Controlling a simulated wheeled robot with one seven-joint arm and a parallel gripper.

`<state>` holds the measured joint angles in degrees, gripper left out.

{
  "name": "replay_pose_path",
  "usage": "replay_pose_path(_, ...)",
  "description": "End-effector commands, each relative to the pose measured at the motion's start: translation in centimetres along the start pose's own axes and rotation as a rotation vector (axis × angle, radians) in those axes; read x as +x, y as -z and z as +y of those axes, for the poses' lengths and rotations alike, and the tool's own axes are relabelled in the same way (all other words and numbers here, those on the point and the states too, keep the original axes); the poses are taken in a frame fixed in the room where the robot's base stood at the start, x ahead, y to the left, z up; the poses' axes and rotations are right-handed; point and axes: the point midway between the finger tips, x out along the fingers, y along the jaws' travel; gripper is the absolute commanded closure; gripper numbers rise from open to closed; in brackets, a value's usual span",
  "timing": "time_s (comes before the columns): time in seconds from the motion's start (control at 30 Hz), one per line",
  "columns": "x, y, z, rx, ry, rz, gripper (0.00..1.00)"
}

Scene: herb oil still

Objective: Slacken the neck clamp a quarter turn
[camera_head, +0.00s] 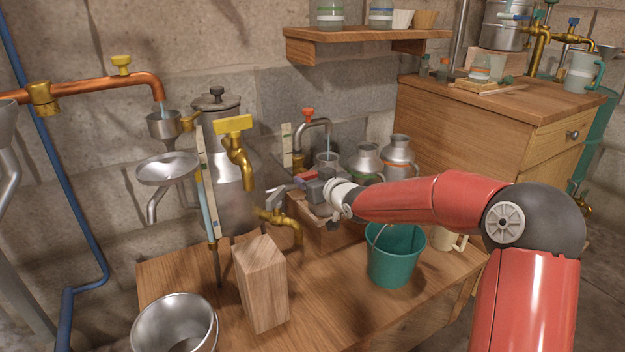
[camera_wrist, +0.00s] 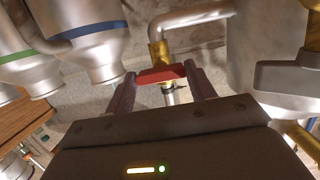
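My gripper (camera_head: 310,188) points left over the small wooden stand in the head view. In the wrist view its two dark fingers (camera_wrist: 160,78) are wide apart. A red bar (camera_wrist: 160,74) spans the gap between the fingertips, below a brass fitting (camera_wrist: 157,52); whether the fingers touch it I cannot tell. A grey lever (camera_wrist: 290,75) shows to the right in the wrist view, in front of the steel still (camera_wrist: 262,45). The still also shows in the head view (camera_head: 232,185). I cannot tell for certain which part is the neck clamp.
Steel cans (camera_head: 398,155) stand behind my gripper. A red-handled tap (camera_head: 308,115) is above it. A brass spout (camera_head: 285,222) and wooden block (camera_head: 262,285) are left and in front. A green bucket (camera_head: 392,265) stands below my arm. The front bench (camera_head: 325,310) has bare room.

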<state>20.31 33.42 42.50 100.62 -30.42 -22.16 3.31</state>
Motion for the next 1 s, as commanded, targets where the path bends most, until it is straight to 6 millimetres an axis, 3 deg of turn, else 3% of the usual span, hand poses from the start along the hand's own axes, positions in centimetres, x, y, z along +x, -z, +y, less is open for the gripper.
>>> replay_pose_path(0.1,-0.01,0.0,-0.01,0.0,0.0,0.0,0.68)
replay_pose_path(0.73,0.11,-0.46,-0.16,-0.271,-0.054,0.001,0.68)
replay_pose_path(1.0,-0.01,-0.05,-0.1,-0.31,-0.063,-0.001,0.68)
